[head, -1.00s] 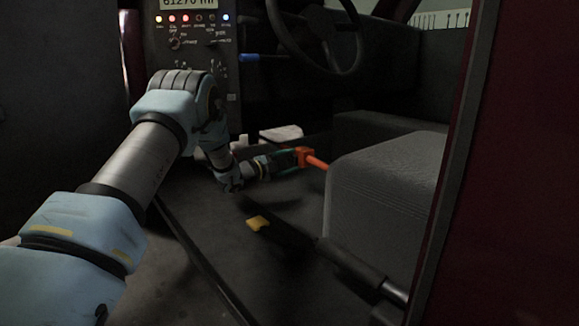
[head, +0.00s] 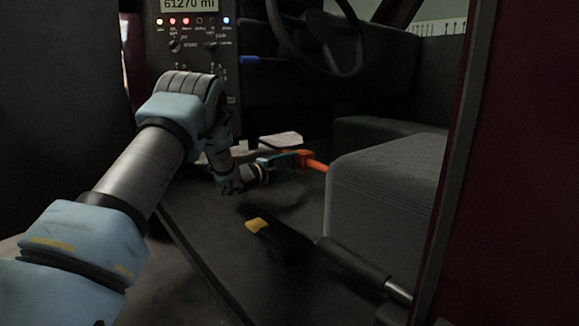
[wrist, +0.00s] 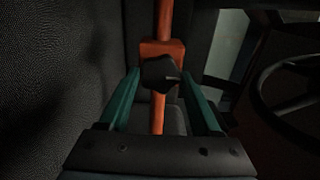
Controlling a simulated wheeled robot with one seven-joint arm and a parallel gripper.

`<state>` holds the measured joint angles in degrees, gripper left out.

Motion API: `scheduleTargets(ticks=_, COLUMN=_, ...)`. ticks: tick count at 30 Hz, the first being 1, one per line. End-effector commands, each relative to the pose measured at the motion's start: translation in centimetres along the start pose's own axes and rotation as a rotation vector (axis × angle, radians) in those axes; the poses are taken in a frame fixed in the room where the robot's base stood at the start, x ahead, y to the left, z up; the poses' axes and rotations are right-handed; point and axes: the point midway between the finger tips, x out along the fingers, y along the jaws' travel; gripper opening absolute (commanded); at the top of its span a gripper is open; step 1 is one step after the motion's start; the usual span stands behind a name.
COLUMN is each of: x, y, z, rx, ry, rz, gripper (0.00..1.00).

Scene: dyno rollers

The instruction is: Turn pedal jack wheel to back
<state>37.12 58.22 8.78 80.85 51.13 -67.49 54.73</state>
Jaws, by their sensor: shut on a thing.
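The pedal jack is an orange bar with an orange block (wrist: 151,49). In the head view its orange part (head: 305,160) lies low beside the seat. The pedal jack wheel (wrist: 160,73) is a black lobed knob on the face of the block. My gripper (wrist: 160,80) has its two teal fingers on either side of the wheel, shut on it. In the head view my gripper (head: 288,161) reaches right to the orange block, and the wheel cannot be made out there.
The grey seat (head: 390,185) stands close right of the jack. A steering wheel (head: 345,70) is above. A black lever with a yellow end (head: 258,224) lies on the floor in front. A control panel (head: 195,50) stands behind my arm. A dark red door frame (head: 500,200) is at right.

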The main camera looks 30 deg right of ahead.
Motion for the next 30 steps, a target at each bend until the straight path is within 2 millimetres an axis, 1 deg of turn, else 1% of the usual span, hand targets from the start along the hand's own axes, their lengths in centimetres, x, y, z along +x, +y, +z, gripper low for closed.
scheduleTargets(ticks=4, x=-0.1, y=0.1, z=0.1, rx=0.001, ry=-0.002, rz=0.002, gripper=0.09)
scheduleTargets(ticks=5, x=-0.1, y=0.1, z=0.1, rx=0.001, ry=-0.002, rz=0.002, gripper=0.67)
scheduleTargets(ticks=12, x=0.0, y=0.1, z=0.0, rx=0.0, ry=-0.001, rz=0.001, gripper=0.94)
scheduleTargets(ticks=20, x=-0.1, y=0.0, z=0.0, rx=-0.001, ry=0.0, rz=0.001, gripper=0.94)
scheduleTargets(ticks=23, x=-0.7, y=-0.1, z=0.1, rx=-0.002, ry=-0.001, rz=0.001, gripper=0.94)
scheduleTargets(ticks=26, x=-2.1, y=-0.2, z=0.1, rx=-0.002, ry=-0.002, rz=0.003, gripper=0.94)
scheduleTargets(ticks=30, x=-4.9, y=-0.3, z=0.1, rx=-0.003, ry=-0.003, rz=0.002, gripper=0.94)
